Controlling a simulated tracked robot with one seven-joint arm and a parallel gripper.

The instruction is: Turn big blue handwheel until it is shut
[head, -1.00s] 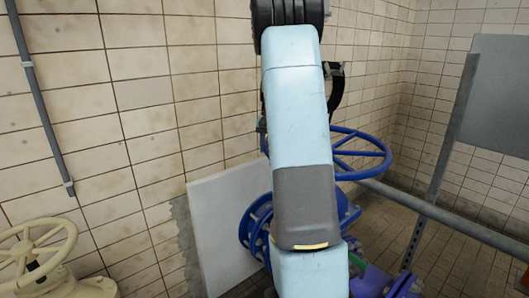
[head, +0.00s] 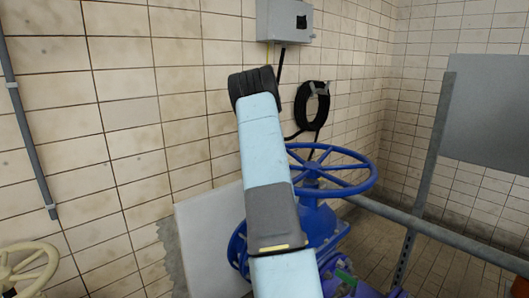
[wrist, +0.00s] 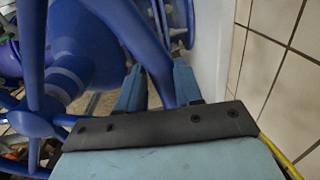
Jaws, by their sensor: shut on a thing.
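The big blue handwheel (head: 372,178) lies roughly level on top of a blue valve body (head: 326,236), right of my arm in the head view. Its left rim is partly hidden behind my arm there, and my gripper is hidden too. In the wrist view my gripper (wrist: 158,70) is shut on the handwheel's rim (wrist: 130,28), which passes between the two light blue fingers. The wheel's hub (wrist: 30,124) and spokes show at the left of that view.
A tiled wall with a white panel (head: 198,240) stands close behind the valve. A grey rail (head: 440,233) runs along the right. A beige handwheel (head: 48,270) is at lower left. A black cable coil (head: 314,108) and a grey box (head: 270,22) hang on the wall.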

